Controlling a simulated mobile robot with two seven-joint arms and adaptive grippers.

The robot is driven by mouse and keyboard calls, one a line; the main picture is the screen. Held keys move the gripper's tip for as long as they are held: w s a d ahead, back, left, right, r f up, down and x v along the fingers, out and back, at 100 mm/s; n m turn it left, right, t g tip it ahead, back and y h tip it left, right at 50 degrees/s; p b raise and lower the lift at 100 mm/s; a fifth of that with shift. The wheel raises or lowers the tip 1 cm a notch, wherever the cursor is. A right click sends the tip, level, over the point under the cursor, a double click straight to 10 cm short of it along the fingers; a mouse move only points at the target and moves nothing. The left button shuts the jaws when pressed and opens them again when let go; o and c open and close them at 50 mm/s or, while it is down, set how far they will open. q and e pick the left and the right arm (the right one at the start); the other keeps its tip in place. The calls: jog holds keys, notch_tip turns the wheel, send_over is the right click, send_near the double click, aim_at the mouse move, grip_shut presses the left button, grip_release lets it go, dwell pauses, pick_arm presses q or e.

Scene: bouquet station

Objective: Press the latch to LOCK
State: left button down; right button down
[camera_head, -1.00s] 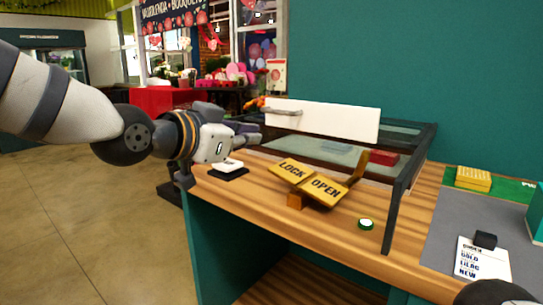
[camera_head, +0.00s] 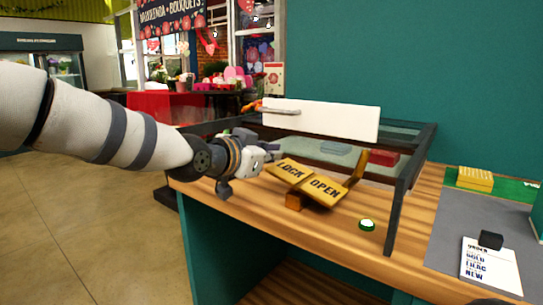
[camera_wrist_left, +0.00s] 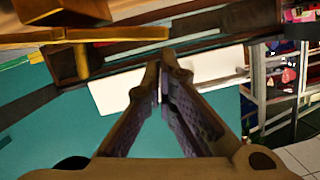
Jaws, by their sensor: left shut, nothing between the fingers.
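The yellow latch has a LOCK plate (camera_head: 290,170) on the left and an OPEN plate (camera_head: 325,189) on the right, on a small wooden block on the counter. The LOCK plate shows higher in the picture than the OPEN plate. My left gripper (camera_head: 272,150) is at the left of the LOCK plate, close to it in the head view. I cannot tell whether they touch. In the left wrist view its two fingers (camera_wrist_left: 160,72) come together at the tips with nothing between. A yellow bar (camera_wrist_left: 60,38), probably the latch, shows at upper left there.
A glass-sided case with a white panel (camera_head: 325,119) stands behind the latch, its dark post (camera_head: 397,215) at the right. A green button (camera_head: 367,224) sits on the counter front. A grey mat (camera_head: 445,235) with an order card (camera_head: 490,265) lies at the right.

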pick_arm(q)
jog(key=shift+f, duration=0.1)
dwell(0.3)
jog(key=shift+w+a+f+n, duration=0.15)
jog(key=shift+f+n, duration=0.1)
jog(key=shift+n, duration=0.15)
jog(key=shift+a+f, duration=0.1)
jog(key=shift+w+a+f+n+g+h+b, duration=0.15)
jog(key=shift+f+n+h+b, duration=0.1)
jog(key=shift+f+n, duration=0.15)
jog(key=shift+w+a+f+n+g+h+b, duration=0.15)
jog(key=shift+f+n+h, duration=0.1)
jog(key=shift+f+n, duration=0.15)
jog(key=shift+w+a+f, duration=0.15)
jog(key=shift+a+f, duration=0.1)
jog(key=shift+f, duration=0.65)
